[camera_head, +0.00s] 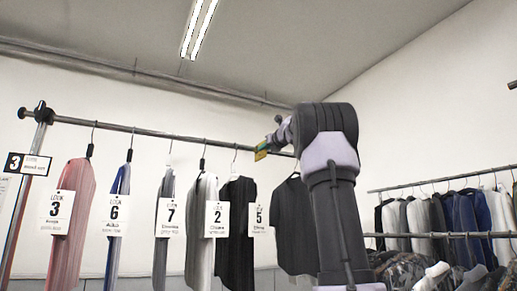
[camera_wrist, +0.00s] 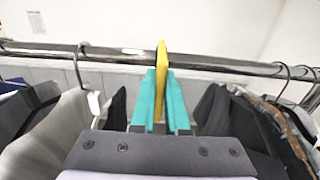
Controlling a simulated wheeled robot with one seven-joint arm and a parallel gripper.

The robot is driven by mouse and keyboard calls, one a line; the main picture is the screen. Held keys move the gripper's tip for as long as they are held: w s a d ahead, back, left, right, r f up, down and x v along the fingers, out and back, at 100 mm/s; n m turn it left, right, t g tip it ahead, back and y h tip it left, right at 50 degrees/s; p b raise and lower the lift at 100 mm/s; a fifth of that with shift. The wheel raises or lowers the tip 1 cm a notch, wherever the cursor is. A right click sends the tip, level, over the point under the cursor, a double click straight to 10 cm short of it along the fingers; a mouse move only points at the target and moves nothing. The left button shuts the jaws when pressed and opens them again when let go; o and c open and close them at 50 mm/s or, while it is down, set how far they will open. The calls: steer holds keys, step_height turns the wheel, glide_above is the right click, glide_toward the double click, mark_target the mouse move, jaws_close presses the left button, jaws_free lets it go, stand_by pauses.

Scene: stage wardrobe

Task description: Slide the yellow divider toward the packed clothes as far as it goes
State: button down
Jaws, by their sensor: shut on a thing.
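The yellow divider (camera_wrist: 162,55) is a thin upright plate on the metal rail (camera_wrist: 215,66), near the middle of the wrist view. My gripper (camera_wrist: 160,78) has its two teal fingers on either side of the divider's lower part, shut on it just below the rail. In the head view, my gripper (camera_head: 267,149) is at the rail, with a small yellow patch of the divider (camera_head: 261,155) showing. Dark clothes (camera_wrist: 262,125) hang close together at the right in the wrist view. A pale grey garment (camera_wrist: 50,130) hangs at the left. My wrist hides the divider's lower end.
On the rail in the head view, spaced garments with numbered tags hang left of my gripper, such as a pink one (camera_head: 74,225). A dark garment (camera_head: 297,225) hangs partly behind my arm. A second rack (camera_head: 440,187) of tightly hung clothes stands at the right.

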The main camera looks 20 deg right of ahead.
steer(key=d, duration=1.3)
steer(key=shift+w+d+f, duration=0.1)
steer(key=shift+w, duration=0.15)
steer(key=shift+d, duration=0.1)
steer(key=shift+s, duration=0.1)
steer(key=c, duration=0.9)
jaws_free()
steer(key=shift+d, duration=0.15)
steer(key=s, duration=1)
steer(key=shift+s+d, duration=0.1)
steer(key=shift+s, duration=0.25)
